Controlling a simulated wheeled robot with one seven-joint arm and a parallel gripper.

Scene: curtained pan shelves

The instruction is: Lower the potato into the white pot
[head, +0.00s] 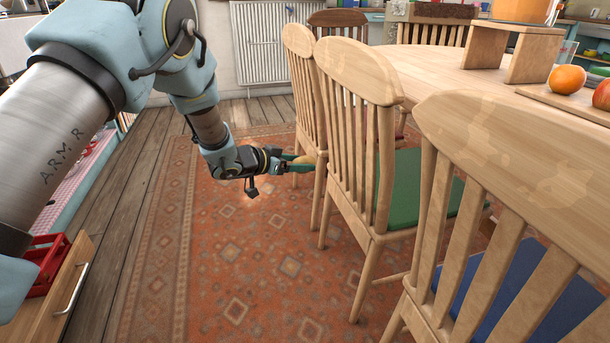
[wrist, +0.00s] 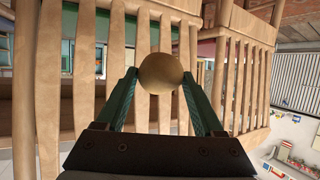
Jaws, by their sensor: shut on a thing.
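My gripper (head: 303,163) is shut on the potato (wrist: 161,73). In the wrist view the potato is a smooth, round, tan thing between the tips of the two green fingers. In the head view only a small tan part of the potato (head: 309,159) shows, close to the wooden chairs. My gripper is beside the chair backs, above the orange rug. I see no white pot in either view.
Several wooden chairs (head: 360,75) line the table (head: 440,68) on the right, with slatted backs close before my gripper. A red crate (head: 45,262) stands at lower left. The patterned rug (head: 240,265) is clear in the middle.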

